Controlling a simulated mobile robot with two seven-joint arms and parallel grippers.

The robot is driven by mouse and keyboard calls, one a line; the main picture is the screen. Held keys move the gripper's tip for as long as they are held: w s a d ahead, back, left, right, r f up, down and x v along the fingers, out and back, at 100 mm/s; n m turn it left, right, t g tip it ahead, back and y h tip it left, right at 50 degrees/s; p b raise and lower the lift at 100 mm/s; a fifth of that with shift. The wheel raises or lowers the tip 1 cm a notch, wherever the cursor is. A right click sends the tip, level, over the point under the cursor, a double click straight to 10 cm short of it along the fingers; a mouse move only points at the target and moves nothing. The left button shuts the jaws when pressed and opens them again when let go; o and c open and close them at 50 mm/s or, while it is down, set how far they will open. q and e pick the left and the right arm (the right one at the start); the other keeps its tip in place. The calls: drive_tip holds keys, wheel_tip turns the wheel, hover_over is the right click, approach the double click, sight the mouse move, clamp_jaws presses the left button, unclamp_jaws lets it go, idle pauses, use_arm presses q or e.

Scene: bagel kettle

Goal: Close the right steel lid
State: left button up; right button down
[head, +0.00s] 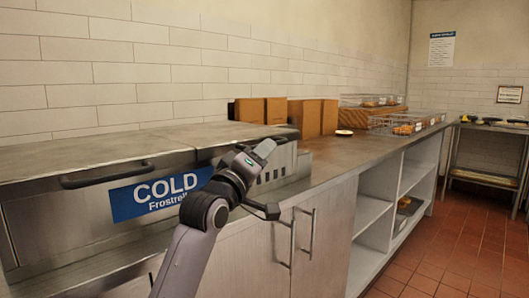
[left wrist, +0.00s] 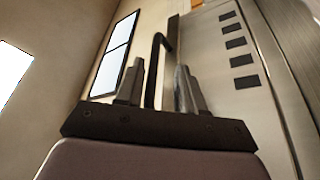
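The right steel lid (head: 235,134) lies flat on top of the cold unit in the head view, its front partly hidden by my left gripper. My left gripper (head: 267,180) is at the unit's right front, with its fingers spread apart. In the left wrist view, a dark bent bar (left wrist: 157,68), which looks like a lid handle, shows between the spread fingers of the left gripper (left wrist: 159,85). I cannot tell whether they touch it. My right gripper is out of view.
The left lid's black handle (head: 105,174) is above the blue COLD sign (head: 160,196). Cardboard boxes (head: 313,117) and wire baskets (head: 398,125) stand along the counter (head: 352,150). Cabinet handles (head: 307,232) stick out below. The tiled floor (head: 460,240) at right is clear.

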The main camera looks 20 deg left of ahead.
use_arm(q)
drive_tip(key=shift+v, duration=2.6)
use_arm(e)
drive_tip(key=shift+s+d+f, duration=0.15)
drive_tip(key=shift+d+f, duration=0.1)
use_arm(q)
drive_tip(key=shift+f, duration=0.1)
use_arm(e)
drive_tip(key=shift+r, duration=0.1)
